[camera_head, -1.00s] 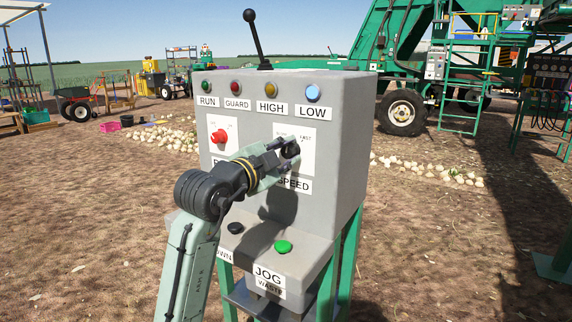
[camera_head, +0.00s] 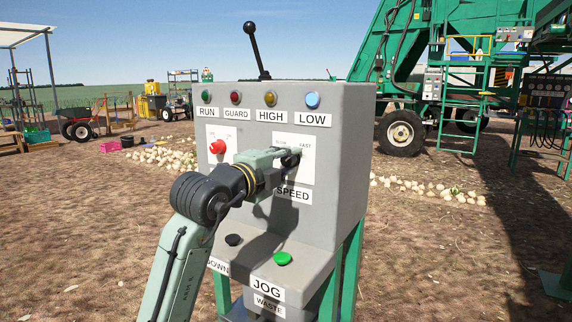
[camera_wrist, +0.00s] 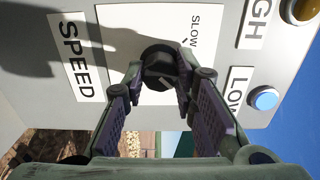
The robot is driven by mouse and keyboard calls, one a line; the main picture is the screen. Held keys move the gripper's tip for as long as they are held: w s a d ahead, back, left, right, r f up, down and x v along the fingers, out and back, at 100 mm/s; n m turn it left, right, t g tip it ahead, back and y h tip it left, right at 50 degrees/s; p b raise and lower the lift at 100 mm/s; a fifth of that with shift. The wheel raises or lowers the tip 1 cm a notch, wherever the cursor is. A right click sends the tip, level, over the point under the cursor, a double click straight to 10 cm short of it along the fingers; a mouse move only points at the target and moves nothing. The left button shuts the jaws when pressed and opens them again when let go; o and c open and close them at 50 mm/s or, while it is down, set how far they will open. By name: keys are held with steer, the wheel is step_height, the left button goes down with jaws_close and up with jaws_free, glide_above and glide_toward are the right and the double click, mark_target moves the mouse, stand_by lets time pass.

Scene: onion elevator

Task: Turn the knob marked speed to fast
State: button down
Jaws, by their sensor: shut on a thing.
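The black speed knob (camera_wrist: 158,66) sits on a white plate (camera_head: 307,170) above the SPEED label (camera_head: 292,194). The plate reads FAST at upper right; SLOW shows in the wrist view. My gripper (camera_head: 288,157) is at the knob with a finger on each side. In the wrist view my gripper (camera_wrist: 160,82) is shut on the knob. A pale mark shows on the knob's lower side there. Fingers hide part of the knob, and FAST is hidden in the wrist view. The exact setting is hard to tell.
The grey control box (camera_head: 345,160) carries a red knob (camera_head: 217,147) left of my gripper, several lamps above, and a black lever (camera_head: 256,50) on top. A green JOG button (camera_head: 283,258) and a black button (camera_head: 233,240) sit on the lower ledge.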

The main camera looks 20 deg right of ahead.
stand_by(0.4)
steer(key=c, duration=1.3)
jaws_free()
steer(key=v, duration=1.2)
